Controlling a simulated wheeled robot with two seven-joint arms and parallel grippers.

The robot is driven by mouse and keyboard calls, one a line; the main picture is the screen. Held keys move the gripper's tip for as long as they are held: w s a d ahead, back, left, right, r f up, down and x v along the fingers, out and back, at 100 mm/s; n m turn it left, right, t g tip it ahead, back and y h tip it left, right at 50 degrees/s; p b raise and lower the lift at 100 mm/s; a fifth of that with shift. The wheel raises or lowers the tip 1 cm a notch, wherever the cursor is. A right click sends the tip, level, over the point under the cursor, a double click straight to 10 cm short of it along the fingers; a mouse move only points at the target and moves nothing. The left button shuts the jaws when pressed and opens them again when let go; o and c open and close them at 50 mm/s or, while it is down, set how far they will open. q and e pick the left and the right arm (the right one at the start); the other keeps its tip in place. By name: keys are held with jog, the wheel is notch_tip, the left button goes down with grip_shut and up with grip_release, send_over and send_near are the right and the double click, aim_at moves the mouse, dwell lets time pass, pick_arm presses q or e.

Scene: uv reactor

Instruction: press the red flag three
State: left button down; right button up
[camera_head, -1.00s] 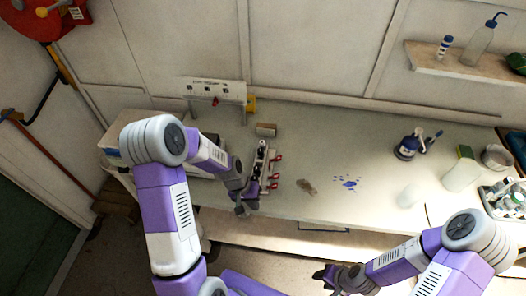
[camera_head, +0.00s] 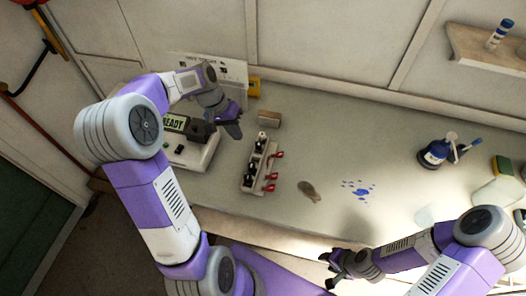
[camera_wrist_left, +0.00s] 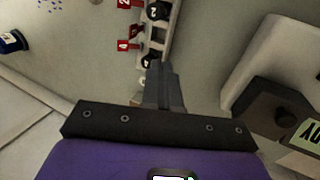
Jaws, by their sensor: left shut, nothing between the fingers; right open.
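A pale rack (camera_head: 245,184) with several black-topped items stands on the bench. Red flags (camera_head: 271,177) stick out from its right side. In the left wrist view the rack (camera_wrist_left: 172,32) runs up from the fingertips, with red numbered flags (camera_wrist_left: 125,45) left of it; I cannot clearly read a three. My left gripper (camera_head: 234,130) is shut and empty, above the bench behind and left of the rack, apart from the flags. Its closed fingers (camera_wrist_left: 163,72) point towards the rack. My right gripper (camera_head: 334,268) is open and empty near the bench's front edge.
A white device with a green READY display (camera_head: 175,123) stands left of the rack. A small brown block (camera_head: 269,118) lies behind it. A brown smudge and blue spots mark the bench to the right. The middle of the bench (camera_head: 335,130) is clear.

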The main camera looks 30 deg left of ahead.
pick_arm(q)
jog(key=b+x, duration=0.1)
jog(key=x, duration=0.9)
jog(key=shift+f, duration=0.15)
jog(key=d, duration=0.3)
jog(key=shift+w+d, duration=0.15)
jog(key=shift+w, duration=0.25)
jog(key=shift+w+d, duration=0.1)
jog(key=shift+d, duration=0.2)
pick_arm(e)
jog(key=shift+f, duration=0.5)
jog(key=shift+r, duration=0.1)
